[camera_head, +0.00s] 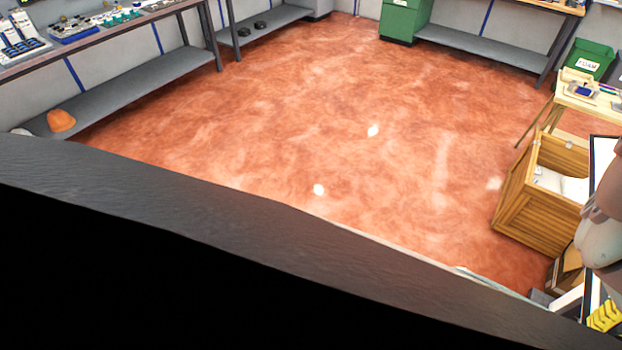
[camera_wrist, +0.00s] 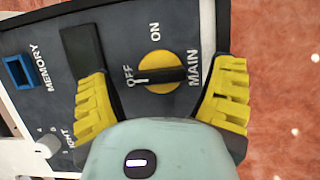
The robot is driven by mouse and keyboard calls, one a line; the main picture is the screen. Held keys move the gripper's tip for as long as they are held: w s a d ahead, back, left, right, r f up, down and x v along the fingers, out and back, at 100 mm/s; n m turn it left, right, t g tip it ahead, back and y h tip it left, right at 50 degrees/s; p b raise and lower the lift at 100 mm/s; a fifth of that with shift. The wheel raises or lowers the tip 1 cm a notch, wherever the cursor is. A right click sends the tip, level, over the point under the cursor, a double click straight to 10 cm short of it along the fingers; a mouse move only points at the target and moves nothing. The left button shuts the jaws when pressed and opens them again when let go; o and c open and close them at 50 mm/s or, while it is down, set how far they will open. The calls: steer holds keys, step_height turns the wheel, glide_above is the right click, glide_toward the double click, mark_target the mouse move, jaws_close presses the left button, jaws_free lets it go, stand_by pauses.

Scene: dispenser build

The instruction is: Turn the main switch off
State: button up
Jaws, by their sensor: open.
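The main switch (camera_wrist: 157,58) shows in the wrist view as a yellow disc with a black bar handle on a dark panel (camera_wrist: 110,25). The handle lies roughly level across the picture, and its white mark is at the left end, beside the word OFF. ON is printed above the disc and MAIN to its right. My gripper (camera_wrist: 163,72) is open, with one yellow finger on each side of the switch. Neither finger visibly touches the handle. In the head view, part of a yellow finger (camera_head: 605,317) shows at the lower right; the switch cannot be made out there.
The head view shows a wooden crate (camera_head: 522,205), a small wooden table (camera_head: 575,97), a green FOAM bin (camera_head: 590,52), benches along the walls and open reddish floor.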

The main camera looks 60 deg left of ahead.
steer(key=v, duration=1.2)
stand_by(0.3)
